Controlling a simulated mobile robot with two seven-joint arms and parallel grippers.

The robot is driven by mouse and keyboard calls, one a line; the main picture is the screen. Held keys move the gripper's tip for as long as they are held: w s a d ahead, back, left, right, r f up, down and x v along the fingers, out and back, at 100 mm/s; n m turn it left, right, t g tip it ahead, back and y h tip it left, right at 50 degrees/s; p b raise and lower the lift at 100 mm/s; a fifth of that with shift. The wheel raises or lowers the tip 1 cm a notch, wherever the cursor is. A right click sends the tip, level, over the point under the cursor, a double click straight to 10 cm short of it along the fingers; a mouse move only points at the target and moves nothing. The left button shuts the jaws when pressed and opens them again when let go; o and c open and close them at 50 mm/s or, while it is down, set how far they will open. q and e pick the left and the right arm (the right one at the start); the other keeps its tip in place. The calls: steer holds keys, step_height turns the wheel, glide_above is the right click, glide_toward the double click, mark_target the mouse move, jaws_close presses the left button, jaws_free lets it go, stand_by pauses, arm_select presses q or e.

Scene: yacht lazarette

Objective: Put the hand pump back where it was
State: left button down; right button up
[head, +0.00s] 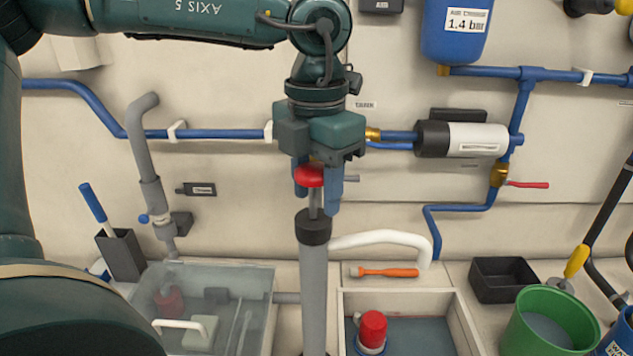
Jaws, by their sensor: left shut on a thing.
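The hand pump (314,285) is a long grey tube with a black collar, a thin grey rod and a red piece at its top. It stands upright in the middle of the head view, and its lower end runs out of the bottom edge. A white curved spout (385,237) reaches right from below its collar. My left gripper (317,197) points down over the pump, its blue fingers shut around the pump's top at the red piece and rod. The fingers hide part of this grip. My right gripper is not in view.
A clear-lidded bin (255,283) is left of the pump; an open white-rimmed bin (458,320) with a red-topped item (372,330) is right. An orange-handled tool (388,272) lies behind it. A black tray (503,280) and green bucket (550,325) stand farther right. Blue pipes (220,134) cross the wall.

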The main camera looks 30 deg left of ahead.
arm_select(q)
steer(key=c, duration=0.8)
jaws_free()
step_height(320, 180, up, 12)
steer(key=shift+r, duration=0.1)
stand_by(0.4)
